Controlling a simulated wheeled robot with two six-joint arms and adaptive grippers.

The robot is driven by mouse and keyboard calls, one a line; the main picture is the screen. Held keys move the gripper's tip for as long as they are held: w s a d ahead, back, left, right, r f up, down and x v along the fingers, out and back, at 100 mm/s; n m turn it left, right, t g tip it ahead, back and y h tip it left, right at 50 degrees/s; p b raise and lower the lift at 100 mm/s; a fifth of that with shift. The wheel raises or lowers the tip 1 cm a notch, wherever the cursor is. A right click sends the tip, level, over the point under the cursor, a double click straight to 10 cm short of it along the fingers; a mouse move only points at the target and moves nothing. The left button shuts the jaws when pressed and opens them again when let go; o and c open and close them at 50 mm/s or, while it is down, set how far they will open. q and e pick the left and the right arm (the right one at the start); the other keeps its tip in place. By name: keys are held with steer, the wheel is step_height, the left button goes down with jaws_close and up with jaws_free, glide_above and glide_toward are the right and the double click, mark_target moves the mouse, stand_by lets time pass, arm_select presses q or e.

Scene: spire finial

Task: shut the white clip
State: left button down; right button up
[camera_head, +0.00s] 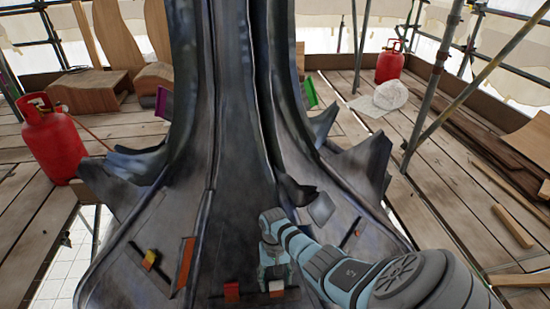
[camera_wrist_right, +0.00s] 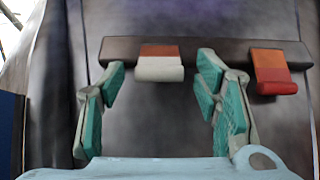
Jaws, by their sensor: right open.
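The white clip (camera_head: 277,289) sits on a dark bar low on the grey metal spire, just beyond my right gripper (camera_head: 274,268). In the right wrist view the white clip (camera_wrist_right: 159,68) has an orange-red upper part and a white rounded lower lip. I cannot tell how far its lip stands off the bar. My right gripper (camera_wrist_right: 161,75) is open and empty, its two teal-padded fingers on either side of the clip in the picture. No contact with the clip shows. My left gripper is not in view.
A red clip (camera_wrist_right: 273,75) shares the bar; it also shows in the head view (camera_head: 232,292). A yellow-and-red clip (camera_head: 149,260) and an orange strip (camera_head: 186,263) lie to the left. Pointed metal leaves (camera_head: 360,165) jut out above. A red gas cylinder (camera_head: 50,140) stands at left.

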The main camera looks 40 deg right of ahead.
steer(key=v, duration=0.9)
